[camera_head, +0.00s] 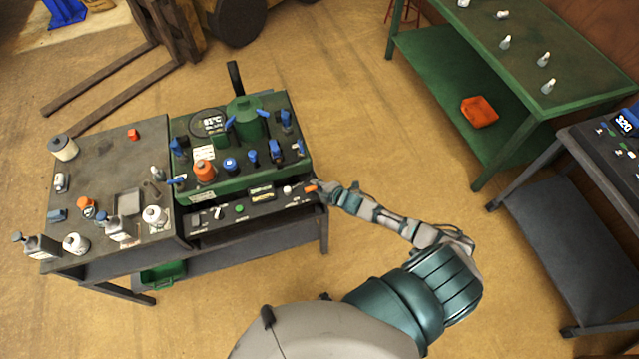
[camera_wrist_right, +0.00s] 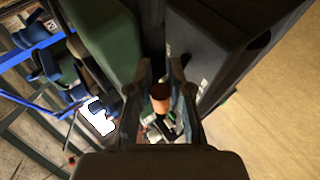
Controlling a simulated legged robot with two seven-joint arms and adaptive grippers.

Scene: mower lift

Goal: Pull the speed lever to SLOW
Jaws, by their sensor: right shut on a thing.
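The control panel (camera_head: 240,218) is a black slanted strip on the front of a green machine (camera_head: 290,165). At its right end is a lever with an orange handle (camera_head: 310,187), which I take for the speed lever. Its SLOW marking is too small to read. My right gripper (camera_head: 326,191) reaches in from the right at that end. In the right wrist view the orange handle (camera_wrist_right: 160,92) sits between the two fingers of my right gripper (camera_wrist_right: 160,100), which are closed on it. My left gripper is out of view.
The machine stands on a dark workbench (camera_head: 110,170) with several bottles on its left part. A green table (camera_head: 450,100) and a dark bench (camera_head: 560,230) stand at the right. The tan floor between them is clear.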

